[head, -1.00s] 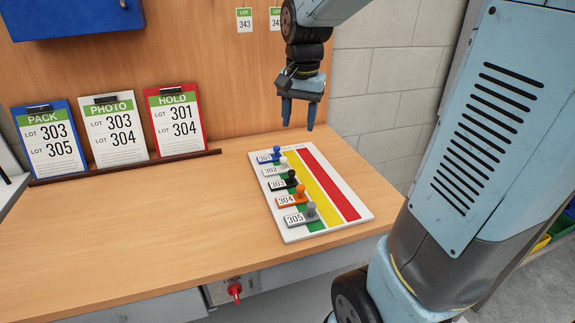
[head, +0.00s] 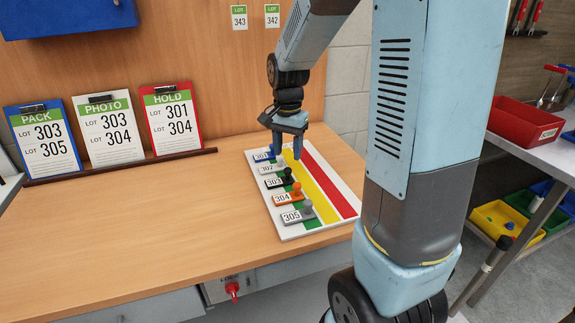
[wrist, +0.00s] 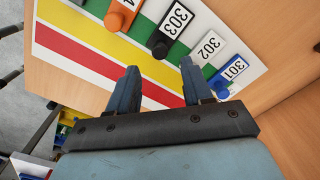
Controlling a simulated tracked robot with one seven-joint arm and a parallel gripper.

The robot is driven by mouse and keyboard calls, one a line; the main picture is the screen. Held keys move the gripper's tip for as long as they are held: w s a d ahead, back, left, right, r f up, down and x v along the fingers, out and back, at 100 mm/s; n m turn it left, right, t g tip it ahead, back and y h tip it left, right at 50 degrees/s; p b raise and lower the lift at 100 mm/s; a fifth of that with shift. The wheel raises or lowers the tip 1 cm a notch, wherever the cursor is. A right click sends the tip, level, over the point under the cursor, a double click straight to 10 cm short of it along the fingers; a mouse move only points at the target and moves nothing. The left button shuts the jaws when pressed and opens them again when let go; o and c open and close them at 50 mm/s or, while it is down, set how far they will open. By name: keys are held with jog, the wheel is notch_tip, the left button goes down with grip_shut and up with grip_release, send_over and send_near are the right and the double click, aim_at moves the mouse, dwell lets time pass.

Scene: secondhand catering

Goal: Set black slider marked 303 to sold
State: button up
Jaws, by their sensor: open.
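The black slider marked 303 (head: 288,175) is on a white board (head: 288,233) with green, yellow and red stripes. Its knob is over the green stripe. In the wrist view the black slider (wrist: 159,44) lies beyond and between my fingertips, with its 303 label legible. My gripper (head: 287,153) is open and empty, above the far part of the board near sliders 301 and 302. In the wrist view my gripper (wrist: 160,70) has its two fingers apart, over the yellow and red stripes. No word "sold" is readable on the board.
Neighbouring sliders are white 302 (wrist: 208,47), blue 301 (wrist: 222,82), orange 304 (head: 296,190) and grey 305 (head: 306,209). Clipboards marked PACK (head: 43,138), PHOTO (head: 108,130) and HOLD (head: 171,119) stand behind. The tabletop (head: 150,215) left of the board is clear.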

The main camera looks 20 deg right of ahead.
aim_at(288, 169)
jog(key=shift+f, duration=2.8)
grip_shut()
